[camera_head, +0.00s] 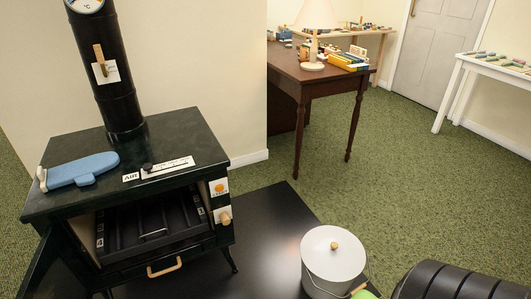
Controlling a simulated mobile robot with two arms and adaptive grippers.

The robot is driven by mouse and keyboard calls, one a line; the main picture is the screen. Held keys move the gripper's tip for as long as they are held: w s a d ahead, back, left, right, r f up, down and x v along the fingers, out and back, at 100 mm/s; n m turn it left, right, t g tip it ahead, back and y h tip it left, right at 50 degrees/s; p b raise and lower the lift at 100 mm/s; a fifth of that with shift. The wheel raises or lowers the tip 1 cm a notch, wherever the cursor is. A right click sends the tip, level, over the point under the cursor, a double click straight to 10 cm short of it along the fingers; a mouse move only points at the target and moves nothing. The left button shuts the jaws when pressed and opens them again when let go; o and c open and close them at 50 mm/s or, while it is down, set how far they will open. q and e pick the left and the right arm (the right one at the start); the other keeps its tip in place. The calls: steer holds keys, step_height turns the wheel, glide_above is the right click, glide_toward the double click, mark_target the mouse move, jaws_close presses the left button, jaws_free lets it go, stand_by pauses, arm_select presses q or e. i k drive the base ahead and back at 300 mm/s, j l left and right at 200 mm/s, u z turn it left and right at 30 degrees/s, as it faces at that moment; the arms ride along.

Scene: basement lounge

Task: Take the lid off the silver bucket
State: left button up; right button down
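The silver bucket (319,286) stands at the bottom of the head view, on the dark floor plate beside the stove. Its pale round lid (334,257) lies on top, with a small wooden knob (334,245) in the middle. The lid appears to cover the bucket's whole mouth. The bucket's lower part is cut off by the picture edge. A wire handle with a wooden grip (359,288) hangs at its right side. Neither of my grippers shows in this view.
A dark green stove (130,205) with an open front stands left of the bucket, a blue mitt-like thing (82,171) on top. A black ribbed object (455,283) is at bottom right, and a green thing (364,294) touches the bottom edge. Green carpet (400,190) is clear behind.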

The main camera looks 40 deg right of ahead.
mark_target(331, 253)
steer(key=z, duration=1.9)
steer(key=i+l, duration=0.05)
